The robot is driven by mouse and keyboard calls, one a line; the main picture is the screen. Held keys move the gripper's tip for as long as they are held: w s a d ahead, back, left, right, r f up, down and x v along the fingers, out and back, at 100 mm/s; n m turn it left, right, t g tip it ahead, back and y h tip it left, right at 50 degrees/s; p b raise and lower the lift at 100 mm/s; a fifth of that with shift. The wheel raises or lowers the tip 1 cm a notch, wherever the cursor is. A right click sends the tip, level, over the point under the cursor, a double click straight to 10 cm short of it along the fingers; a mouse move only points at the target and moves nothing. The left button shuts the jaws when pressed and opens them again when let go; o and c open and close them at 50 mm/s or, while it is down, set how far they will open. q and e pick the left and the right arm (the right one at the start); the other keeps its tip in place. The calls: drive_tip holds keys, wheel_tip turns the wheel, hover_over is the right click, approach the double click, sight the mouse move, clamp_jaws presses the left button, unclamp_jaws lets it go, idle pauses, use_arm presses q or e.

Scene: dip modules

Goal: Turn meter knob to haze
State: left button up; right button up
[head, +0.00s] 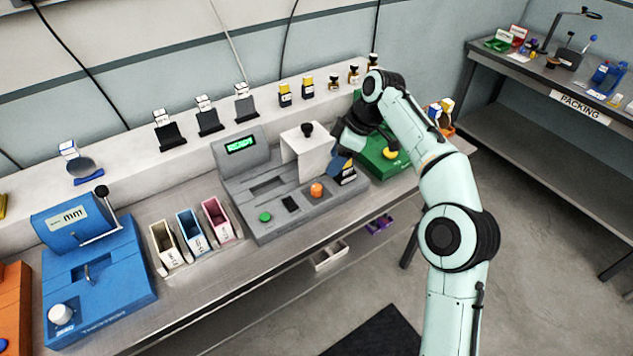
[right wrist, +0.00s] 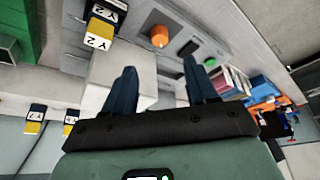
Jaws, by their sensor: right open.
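The grey meter (head: 290,215) stands on the bench with a lit green READY display (head: 241,146). Its orange knob (head: 316,189) is on the front right of the top face; it also shows in the right wrist view (right wrist: 159,36). I cannot read any marks around the knob. My right gripper (head: 340,160) is above the meter's right end, beside the white block (head: 303,150). In the right wrist view its two dark blue fingers (right wrist: 161,82) are apart, with nothing held between them. The knob lies beyond the fingertips, untouched. My left gripper is out of view.
A small bottle marked Y2 (right wrist: 100,30) stands at the meter's right end, close to my gripper. A green machine (head: 385,158) is to the right. Three bins (head: 190,235) and a blue thickness device (head: 95,265) are to the left.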

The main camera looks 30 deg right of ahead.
sight(317, 187)
drive_tip(key=b+x, duration=0.2)
drive_tip(key=x, duration=0.8)
drive_tip(key=shift+s+f, duration=0.1)
drive_tip(key=shift+w+a+f, duration=0.15)
drive_tip(key=shift+w+f, duration=0.05)
drive_tip(key=shift+f, duration=0.35)
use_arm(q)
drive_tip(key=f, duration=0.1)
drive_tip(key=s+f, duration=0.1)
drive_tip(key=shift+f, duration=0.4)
use_arm(e)
drive_tip(key=c, duration=1)
